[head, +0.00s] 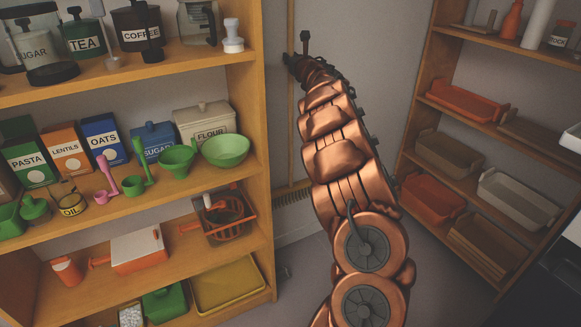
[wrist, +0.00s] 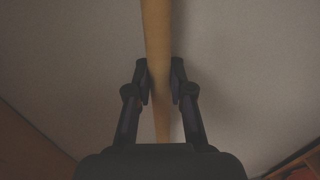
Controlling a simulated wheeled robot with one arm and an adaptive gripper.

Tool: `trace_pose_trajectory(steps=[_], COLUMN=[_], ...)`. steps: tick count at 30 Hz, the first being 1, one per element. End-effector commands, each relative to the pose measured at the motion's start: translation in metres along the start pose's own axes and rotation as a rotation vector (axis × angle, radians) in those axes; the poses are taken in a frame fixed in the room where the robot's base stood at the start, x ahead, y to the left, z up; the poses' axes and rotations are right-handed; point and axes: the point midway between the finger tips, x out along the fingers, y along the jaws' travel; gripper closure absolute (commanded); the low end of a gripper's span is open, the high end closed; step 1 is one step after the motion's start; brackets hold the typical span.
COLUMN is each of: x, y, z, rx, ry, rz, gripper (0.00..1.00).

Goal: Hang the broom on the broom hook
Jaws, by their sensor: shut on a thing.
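The broom's pale wooden handle (head: 291,130) stands near upright against the grey back wall, just right of the left shelf unit. My gripper (head: 291,62) is at the far end of my copper arm, at the handle's upper part. In the wrist view, my gripper (wrist: 160,80) has one dark finger on each side of the handle (wrist: 156,25) and is shut on it.
The left shelf unit (head: 245,110), with jars, boxes and green bowls, stands close to the handle. The right shelf unit (head: 420,110) holds trays and bins. The floor between the shelves is partly hidden by my arm.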

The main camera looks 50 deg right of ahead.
Motion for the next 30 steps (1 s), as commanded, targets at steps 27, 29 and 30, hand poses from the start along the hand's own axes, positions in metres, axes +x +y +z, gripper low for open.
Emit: trace_pose_trajectory(steps=[27, 29, 30], x=[0.0001, 0.0, -0.0004], y=[0.0003, 0.0004, 0.0005], z=[-0.0015, -0.0016, -0.0015], rx=[0.0, 0.0, 0.0], ry=[0.0, 0.0, 0.0], rz=[0.0, 0.0, 0.001], gripper=[0.49, 0.49, 0.49])
